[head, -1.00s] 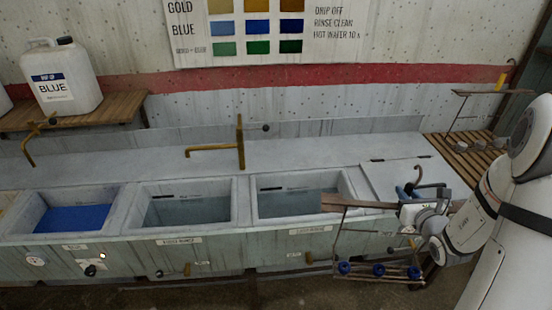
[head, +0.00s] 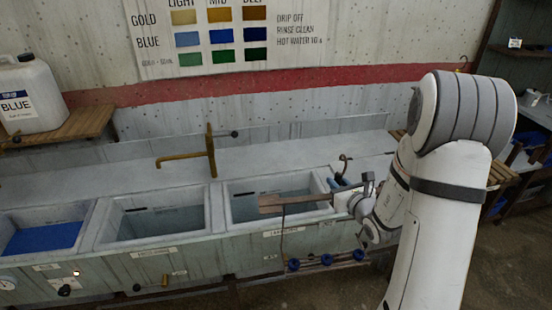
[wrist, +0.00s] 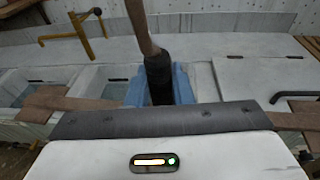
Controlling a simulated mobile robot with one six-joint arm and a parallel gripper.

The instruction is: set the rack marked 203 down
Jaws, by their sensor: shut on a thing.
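A rack with a brown wooden bar (head: 290,200) hangs from my gripper (head: 338,183) in front of the third basin's front wall. Its thin frame reaches down to a lower rail with several blue round pieces (head: 325,259). A dark hook (head: 345,158) rises above the grip. In the wrist view, blue jaw pads (wrist: 183,86) close around the rack's dark stem (wrist: 158,78), and the bar (wrist: 65,102) runs out to both sides. No number is readable on the rack. My arm hides its right part.
Three sunken basins line the counter: one with blue liquid (head: 44,238), then two with clear liquid (head: 165,222), (head: 280,203). A brass tap (head: 185,160) stands behind them. A white jug (head: 30,95) is on a wooden shelf at left. Shelving (head: 530,110) stands at right.

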